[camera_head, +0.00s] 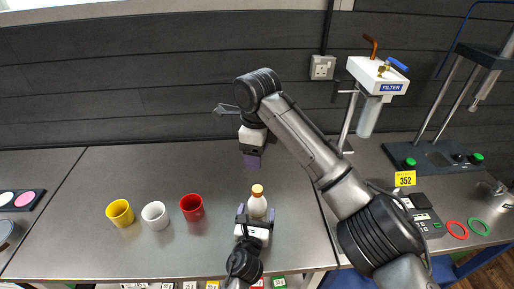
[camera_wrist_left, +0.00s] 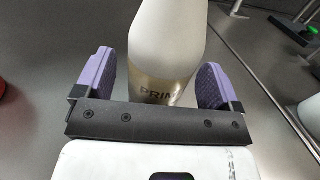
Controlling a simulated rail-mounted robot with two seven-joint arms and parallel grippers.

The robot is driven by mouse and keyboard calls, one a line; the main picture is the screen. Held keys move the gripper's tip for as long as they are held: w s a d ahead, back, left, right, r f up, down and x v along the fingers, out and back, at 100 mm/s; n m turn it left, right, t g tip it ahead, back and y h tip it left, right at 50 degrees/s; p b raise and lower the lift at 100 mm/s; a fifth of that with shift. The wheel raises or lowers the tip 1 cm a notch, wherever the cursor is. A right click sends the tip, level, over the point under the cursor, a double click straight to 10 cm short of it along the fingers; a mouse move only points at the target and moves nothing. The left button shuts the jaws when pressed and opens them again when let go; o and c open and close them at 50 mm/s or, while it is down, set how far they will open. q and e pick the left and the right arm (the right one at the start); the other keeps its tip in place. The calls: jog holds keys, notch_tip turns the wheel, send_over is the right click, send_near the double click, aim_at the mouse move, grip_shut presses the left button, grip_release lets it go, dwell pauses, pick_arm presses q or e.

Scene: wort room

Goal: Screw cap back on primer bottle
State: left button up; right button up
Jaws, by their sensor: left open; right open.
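The primer bottle (camera_head: 257,207) is white with an orange cap (camera_head: 257,189) on its top and stands upright on the grey worktop. Whether the cap is fully threaded I cannot tell. My left gripper (camera_head: 256,214) is open, with its purple fingers on either side of the bottle. In the left wrist view the bottle (camera_wrist_left: 167,45) stands between the open left fingers (camera_wrist_left: 158,82), its gold label partly reading "PRIM". The cap is out of that view. My right gripper (camera_head: 252,164) is open and points down above the cap, apart from it.
Yellow (camera_head: 120,213), white (camera_head: 155,215) and red (camera_head: 192,207) cups stand left of the bottle. A filter unit (camera_head: 378,77) is on the right, with a keypad device (camera_head: 423,219) below it. The worktop behind the cups is clear.

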pick_arm(q)
jog(key=s, duration=0.4)
jog(key=s+a, duration=0.1)
jog(key=s, duration=0.3)
jog(key=s+a+p, duration=0.1)
jog(key=s, duration=0.3)
jog(key=shift+a, duration=0.15)
jog(key=shift+w, duration=0.1)
